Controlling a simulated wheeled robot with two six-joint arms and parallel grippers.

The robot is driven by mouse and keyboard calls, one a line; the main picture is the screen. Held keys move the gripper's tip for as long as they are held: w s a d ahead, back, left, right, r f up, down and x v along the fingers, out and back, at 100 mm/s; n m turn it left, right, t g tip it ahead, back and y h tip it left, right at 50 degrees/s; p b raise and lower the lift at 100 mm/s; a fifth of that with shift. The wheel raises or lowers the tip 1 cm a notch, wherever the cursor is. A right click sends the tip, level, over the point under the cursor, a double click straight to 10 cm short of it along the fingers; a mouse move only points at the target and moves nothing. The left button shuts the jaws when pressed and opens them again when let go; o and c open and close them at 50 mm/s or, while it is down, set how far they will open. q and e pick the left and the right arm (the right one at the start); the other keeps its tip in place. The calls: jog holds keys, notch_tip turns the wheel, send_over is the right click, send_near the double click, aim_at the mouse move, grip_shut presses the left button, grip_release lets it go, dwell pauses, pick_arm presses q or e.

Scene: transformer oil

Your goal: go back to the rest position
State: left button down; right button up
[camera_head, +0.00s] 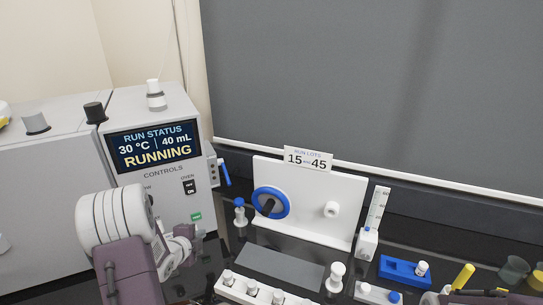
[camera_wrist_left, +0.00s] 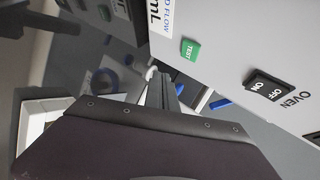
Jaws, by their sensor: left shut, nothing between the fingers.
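My left arm comes in from the lower left of the head view, in front of the machine's control panel. My left gripper (camera_head: 193,235) is shut and empty, held near the panel's lower right side. In the left wrist view the fingers (camera_wrist_left: 163,88) are together, partly hidden by the wrist's dark cover. The green TEST button (camera_wrist_left: 190,49) and the black oven switch (camera_wrist_left: 268,86) are close by and apart from the fingers. A dark purple part at the bottom right edge of the head view may be my right arm; no right gripper shows.
The display (camera_head: 155,146) reads RUNNING, 30 °C and 40 mL. A white board (camera_head: 310,205) with a blue wheel (camera_head: 270,202) stands behind a grey mat (camera_head: 280,268). A white rack (camera_head: 262,290), a blue tray (camera_head: 405,271) and a yellow-handled item (camera_head: 463,276) occupy the front and right.

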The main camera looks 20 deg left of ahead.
pick_arm(q)
jog(key=w+d+r+m+h, duration=0.15)
jog(key=d+r, duration=0.25)
jog(key=d, duration=0.5)
jog(key=w+d+r+m+h, duration=0.1)
jog(key=w+d+r+h, duration=0.15)
jog(key=d, duration=0.65)
jog(key=s+d+f+n+g, duration=0.1)
jog(key=s+f+n+g, duration=0.1)
jog(key=s+n, duration=0.4)
jog(key=s+d+f+n+g+y, duration=0.1)
jog(key=s+d+f+n+g, duration=0.1)
jog(key=s, duration=0.7)
jog(key=s+d+f+n+g+y, duration=0.1)
jog(key=s+f+n+g, duration=0.3)
jog(key=n, duration=0.5)
jog(key=s+g, duration=0.2)
jog(key=s, duration=0.1)
jog(key=shift+s+d+n, duration=0.2)
jog(key=shift+d+n, duration=0.1)
jog(key=shift+n, duration=0.05)
